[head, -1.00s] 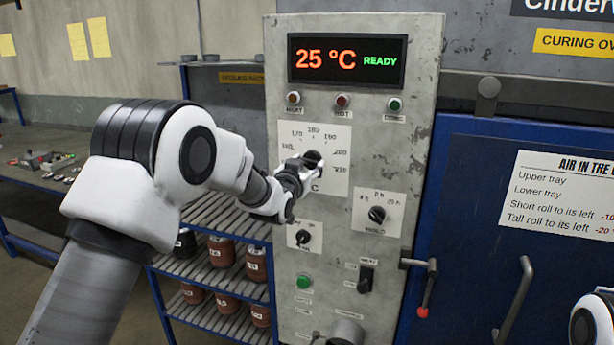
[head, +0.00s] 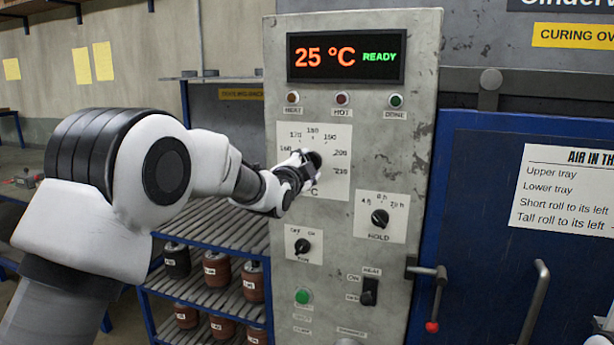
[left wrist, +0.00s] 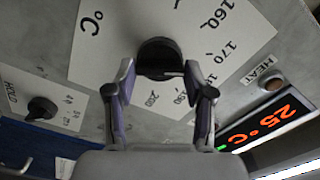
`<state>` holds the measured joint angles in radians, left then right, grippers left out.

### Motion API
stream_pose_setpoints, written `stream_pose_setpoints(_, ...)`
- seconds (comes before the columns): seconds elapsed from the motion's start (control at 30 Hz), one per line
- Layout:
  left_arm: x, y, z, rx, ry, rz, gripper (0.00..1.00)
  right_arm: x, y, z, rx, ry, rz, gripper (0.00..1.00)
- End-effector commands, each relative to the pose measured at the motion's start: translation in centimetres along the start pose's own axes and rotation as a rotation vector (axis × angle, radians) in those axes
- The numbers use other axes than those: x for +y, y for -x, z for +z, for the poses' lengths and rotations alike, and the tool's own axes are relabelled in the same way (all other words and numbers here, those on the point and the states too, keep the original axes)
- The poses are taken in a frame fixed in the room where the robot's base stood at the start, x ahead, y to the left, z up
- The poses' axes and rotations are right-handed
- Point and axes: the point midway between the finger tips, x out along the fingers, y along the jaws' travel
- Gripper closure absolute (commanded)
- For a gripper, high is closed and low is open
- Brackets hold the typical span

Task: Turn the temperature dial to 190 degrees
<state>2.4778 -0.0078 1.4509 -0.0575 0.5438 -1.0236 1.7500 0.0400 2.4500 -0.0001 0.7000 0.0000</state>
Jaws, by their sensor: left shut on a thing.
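The temperature dial (head: 315,159) is a black knob on a white scale plate (head: 340,184) marked from 160 to 210, below the display. My left gripper (head: 307,167) is at the dial from the left and hides part of it. In the left wrist view the black knob (left wrist: 158,56) sits between the two fingers of my left gripper (left wrist: 160,72), which are shut on it. I cannot read which mark the knob points to. The display (head: 346,57) reads 25 °C and READY. My right gripper is not in view.
A HOLD dial (head: 379,218) sits below right of the temperature dial, and a smaller dial (head: 302,246) sits below it. A green button (head: 302,296) and a toggle switch (head: 369,291) are lower. A door lever (head: 436,300) stands out at right. A shelf rack (head: 210,237) is behind my arm.

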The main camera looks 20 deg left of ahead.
Motion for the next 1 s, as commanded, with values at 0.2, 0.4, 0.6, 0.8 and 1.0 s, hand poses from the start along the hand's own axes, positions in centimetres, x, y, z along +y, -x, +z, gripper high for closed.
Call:
stream_pose_setpoints(0.2,0.2,0.0,0.2,0.0,-0.202,-0.003,0.82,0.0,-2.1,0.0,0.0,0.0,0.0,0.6)
stream_pose_setpoints(0.4,0.2,0.0,0.2,0.0,-0.392,-0.003,0.82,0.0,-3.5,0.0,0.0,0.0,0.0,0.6)
stream_pose_setpoints(0.6,0.1,0.0,0.1,0.0,-0.582,-0.006,0.82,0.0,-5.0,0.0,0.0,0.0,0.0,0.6)
stream_pose_setpoints(0.8,0.0,0.0,0.1,0.0,-0.767,-0.007,0.82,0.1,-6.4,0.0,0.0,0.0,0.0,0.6)
stream_pose_setpoints(1.0,-0.1,0.0,0.0,-0.001,-0.923,-0.009,0.82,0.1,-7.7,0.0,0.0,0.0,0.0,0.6)
